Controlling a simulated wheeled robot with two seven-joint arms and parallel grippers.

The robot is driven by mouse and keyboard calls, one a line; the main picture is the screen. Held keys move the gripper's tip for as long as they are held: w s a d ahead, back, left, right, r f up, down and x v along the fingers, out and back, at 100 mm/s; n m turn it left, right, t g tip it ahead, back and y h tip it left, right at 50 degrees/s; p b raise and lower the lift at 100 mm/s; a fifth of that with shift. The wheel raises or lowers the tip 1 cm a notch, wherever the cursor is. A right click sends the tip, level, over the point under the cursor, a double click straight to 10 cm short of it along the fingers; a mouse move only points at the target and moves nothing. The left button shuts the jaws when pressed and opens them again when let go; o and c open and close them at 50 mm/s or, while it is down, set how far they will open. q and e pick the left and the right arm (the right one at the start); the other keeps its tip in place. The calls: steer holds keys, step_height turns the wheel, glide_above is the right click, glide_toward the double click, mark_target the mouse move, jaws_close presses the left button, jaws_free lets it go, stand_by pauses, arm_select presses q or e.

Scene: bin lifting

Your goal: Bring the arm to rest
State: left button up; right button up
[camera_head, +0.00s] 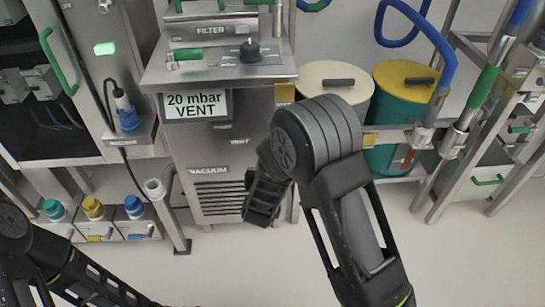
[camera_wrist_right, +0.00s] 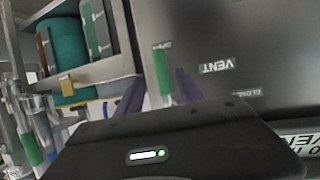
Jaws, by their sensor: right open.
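My right arm (camera_head: 345,190) reaches in from the bottom right of the head view, its dark elbow in front of the steel cabinet (camera_head: 225,150). Its far end hangs before the cabinet's lower front; the fingertips cannot be made out there. In the right wrist view the right gripper (camera_wrist_right: 160,92) is open, with two dark fingers apart beyond the black housing. A green handle (camera_wrist_right: 162,68) on the cabinet face shows between them, with no visible grip on it. My left arm (camera_head: 90,280) crosses the lower left corner; its gripper is out of view.
A white-lidded drum (camera_head: 332,82) and a yellow-lidded drum (camera_head: 405,82) stand behind a rail (camera_head: 385,138) right of the cabinet. Small bins with coloured caps (camera_head: 93,208) sit at lower left. A steel post (camera_head: 175,225) stands nearby. The floor (camera_head: 455,260) at lower right is clear.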

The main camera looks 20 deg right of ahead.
stand_by(0.5)
steer(key=s+a+f+n+g+y, duration=0.3)
steer(key=s+a+f+g+y, duration=0.3)
steer(key=s+a+f, duration=0.7)
steer(key=s+a+f+g+y, duration=0.1)
steer(key=s+f+g+y, duration=0.2)
steer(key=s, duration=0.7)
steer(key=s+a+f+g+y, duration=0.1)
steer(key=s+f+g, duration=0.3)
steer(key=s, duration=0.6)
step_height(320, 180, up, 16)
steer(key=t+p, duration=0.1)
steer(key=p, duration=1.6)
steer(key=shift+w+d+t, duration=0.15)
steer(key=shift+d+t, duration=0.1)
steer(key=shift+t, duration=0.05)
steer(key=shift+c, duration=0.8)
